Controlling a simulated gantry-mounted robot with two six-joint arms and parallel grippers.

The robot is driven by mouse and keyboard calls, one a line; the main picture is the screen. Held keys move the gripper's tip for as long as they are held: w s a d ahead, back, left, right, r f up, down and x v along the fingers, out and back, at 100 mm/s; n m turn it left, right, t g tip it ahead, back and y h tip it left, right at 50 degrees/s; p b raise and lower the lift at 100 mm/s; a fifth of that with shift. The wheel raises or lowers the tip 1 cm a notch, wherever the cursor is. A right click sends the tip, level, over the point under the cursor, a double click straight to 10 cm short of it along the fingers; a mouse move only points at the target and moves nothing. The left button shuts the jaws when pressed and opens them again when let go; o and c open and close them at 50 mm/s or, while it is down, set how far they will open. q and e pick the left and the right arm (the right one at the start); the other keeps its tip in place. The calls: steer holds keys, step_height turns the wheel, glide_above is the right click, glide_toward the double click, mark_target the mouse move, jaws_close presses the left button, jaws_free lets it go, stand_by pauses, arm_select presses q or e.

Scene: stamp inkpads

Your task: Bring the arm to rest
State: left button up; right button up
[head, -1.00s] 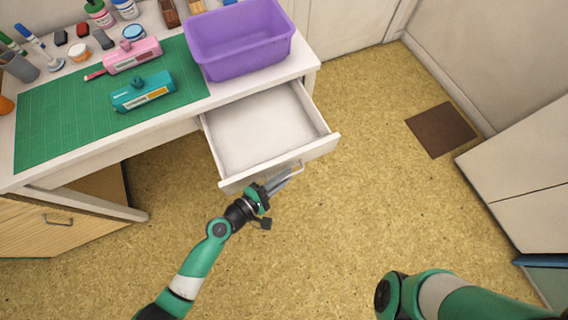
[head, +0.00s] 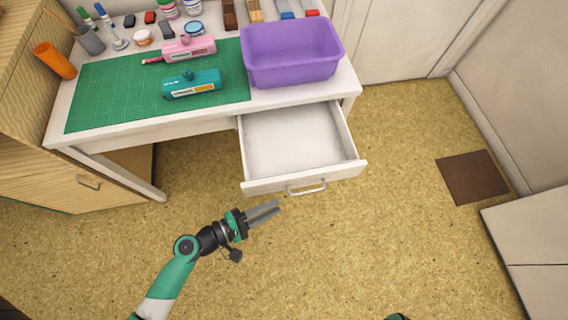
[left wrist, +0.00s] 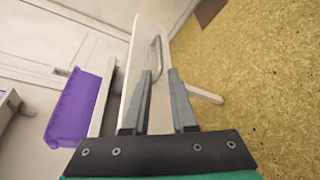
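My left gripper (head: 277,207) is open and empty, in front of the drawer and to the lower left of its handle. In the left wrist view its two grey fingers (left wrist: 160,74) are apart, with nothing between them, and point toward the drawer handle (left wrist: 155,55). The white drawer (head: 262,187) is pulled out from the desk and is empty. Its metal handle (head: 306,188) is clear of the fingers in the head view. My right gripper is not in view; only a small bit of green arm shows at the bottom edge.
The floor (head: 350,260) before the drawer is clear.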

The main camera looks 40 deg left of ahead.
arm_select(q)
steer(key=shift+s, duration=0.15)
stand_by(0.4)
steer(key=w+d+r+m+t+h+p, duration=0.1)
steer(key=w+r+m+h+p, duration=0.25)
steer(key=r, duration=1.05)
steer(key=w+d+r+m+t+p, duration=0.25)
steer(key=w+r+m, duration=0.35)
steer(key=r, duration=0.9)
steer(key=w+d+r+m+t+h+p, duration=0.1)
steer(key=w+r+m+h+p, duration=0.15)
steer(key=w+r, duration=0.8)
steer(key=s+a+r+m+t+y+p, duration=0.1)
steer(key=s+r+m+t+p, duration=0.3)
steer(key=r, duration=1.3)
steer(key=s+a+r+m+t+y+p, duration=0.15)
steer(key=s+r+m, duration=0.4)
steer(key=r, duration=1.15)
steer(key=s+a+r+n+t+y+b, duration=0.1)
steer(key=s+a+r+n+t+y, duration=0.2)
steer(key=a+y, duration=0.45)
step_height(320, 180, up, 37)
steer(key=d+m+p, duration=0.2)
steer(key=p, duration=3.5)
steer(key=shift+y+p, duration=0.35)
steer(key=shift+y, duration=0.05)
